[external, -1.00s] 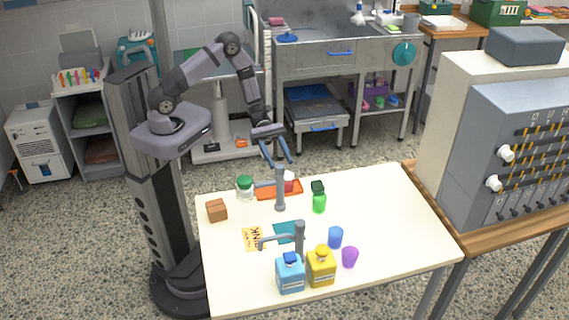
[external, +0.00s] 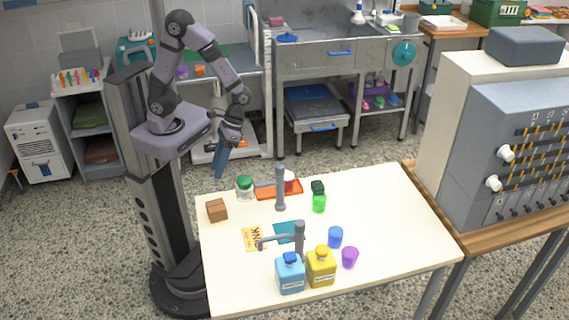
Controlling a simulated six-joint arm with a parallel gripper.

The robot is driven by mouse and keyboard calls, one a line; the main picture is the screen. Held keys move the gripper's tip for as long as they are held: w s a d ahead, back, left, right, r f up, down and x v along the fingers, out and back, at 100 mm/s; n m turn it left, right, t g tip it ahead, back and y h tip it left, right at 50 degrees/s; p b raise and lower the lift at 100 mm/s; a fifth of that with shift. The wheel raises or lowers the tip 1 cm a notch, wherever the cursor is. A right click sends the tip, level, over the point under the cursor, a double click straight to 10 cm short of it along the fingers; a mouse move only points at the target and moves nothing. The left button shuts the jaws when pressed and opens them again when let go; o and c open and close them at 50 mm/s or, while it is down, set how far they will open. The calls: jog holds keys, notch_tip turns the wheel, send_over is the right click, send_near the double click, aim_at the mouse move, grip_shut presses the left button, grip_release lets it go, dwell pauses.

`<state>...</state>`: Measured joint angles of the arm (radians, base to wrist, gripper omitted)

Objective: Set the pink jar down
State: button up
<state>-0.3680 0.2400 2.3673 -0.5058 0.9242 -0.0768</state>
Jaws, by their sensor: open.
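The jar I take for the pink jar (external: 289,184) stands on the orange-red tray (external: 264,193) at the back of the cream table. It looks small, pinkish-red with a paler top, and a grey post partly hides it. My gripper (external: 220,170) is open and empty, pointing down, above and behind the table's back left corner. It is well to the left of the jar and apart from it. The two fingers overlap from this angle.
The table's right side is clear.

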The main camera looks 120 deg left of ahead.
jog(key=shift+s+a+r+m+t+y, duration=0.35)
jog(key=shift+m+y, duration=0.6)
jog(key=shift+m, duration=0.65)
jog(key=shift+s+a+r+m+t+y, duration=0.15)
jog(key=shift+r+m+y, duration=0.35)
jog(key=shift+m+y, duration=0.75)
jog(key=shift+s+a+r+m+t+y, duration=0.2)
jog(key=shift+s+r+m+t+y, duration=0.3)
jog(key=shift+m, duration=1.45)
jog(key=shift+w+f, duration=0.1)
jog(key=shift+w, duration=0.1)
